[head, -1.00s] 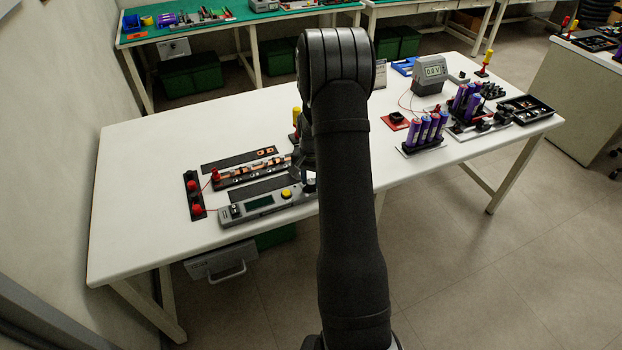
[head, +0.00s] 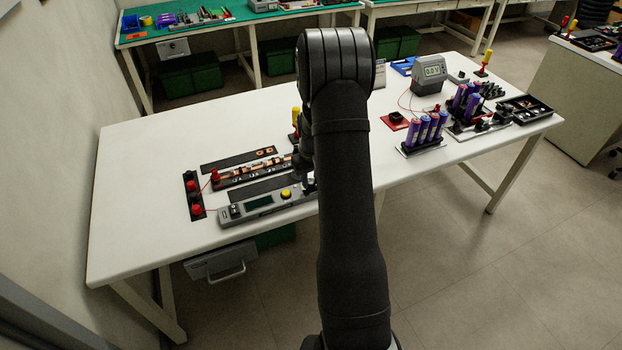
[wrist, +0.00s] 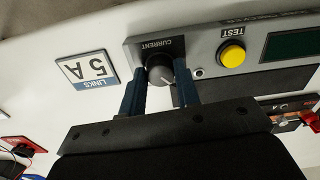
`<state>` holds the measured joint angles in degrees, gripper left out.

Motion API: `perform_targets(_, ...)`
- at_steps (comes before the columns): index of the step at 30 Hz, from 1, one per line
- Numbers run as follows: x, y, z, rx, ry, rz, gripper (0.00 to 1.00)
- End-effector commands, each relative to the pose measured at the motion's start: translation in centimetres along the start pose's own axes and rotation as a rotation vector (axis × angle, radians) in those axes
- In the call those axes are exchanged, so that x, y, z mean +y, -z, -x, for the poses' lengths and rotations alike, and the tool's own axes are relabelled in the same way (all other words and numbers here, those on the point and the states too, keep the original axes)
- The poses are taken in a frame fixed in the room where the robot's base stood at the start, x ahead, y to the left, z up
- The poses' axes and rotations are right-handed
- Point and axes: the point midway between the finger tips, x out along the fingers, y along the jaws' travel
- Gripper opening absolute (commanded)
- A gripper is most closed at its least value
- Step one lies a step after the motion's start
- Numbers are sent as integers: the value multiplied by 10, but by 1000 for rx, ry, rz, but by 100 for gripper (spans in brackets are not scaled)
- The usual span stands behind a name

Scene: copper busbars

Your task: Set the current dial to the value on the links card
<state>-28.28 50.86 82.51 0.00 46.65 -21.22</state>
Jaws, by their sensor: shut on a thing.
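In the wrist view the current dial (wrist: 161,73) is a dark round knob with a light pointer line, under the word CURRENT on the grey tester (wrist: 209,38). My gripper (wrist: 160,88) is shut on the dial, one blue-black finger on each side. The links card (wrist: 87,69), white with a blue band, lies left of the tester and reads 5 A, upside down in this view. In the head view the tester (head: 238,211) lies at the front of the white table; my arm hides the dial and the card there. The dial's scale marks are not readable.
A yellow TEST button (wrist: 232,54) and a dark green display (wrist: 290,44) sit beside the dial. Behind the tester is a black strip with copper busbars (head: 245,170). Red plugs (head: 196,210) stand at left. Battery cells (head: 427,128) and a meter (head: 430,72) stand at right.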

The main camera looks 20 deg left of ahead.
Motion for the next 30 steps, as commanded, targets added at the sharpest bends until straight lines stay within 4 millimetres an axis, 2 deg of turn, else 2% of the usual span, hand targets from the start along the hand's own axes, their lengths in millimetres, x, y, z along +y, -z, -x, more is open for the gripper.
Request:
perform_targets(19, 0, 0, 1, 1, -1, 49, 7)
perform_targets(20, 0, 0, 1, 1, -1, 49, 35)
perform_targets(22, 0, 0, 1, 1, -1, 48, 49)
perform_targets(30, 0, 0, 0, 1, 0, 48, 51)
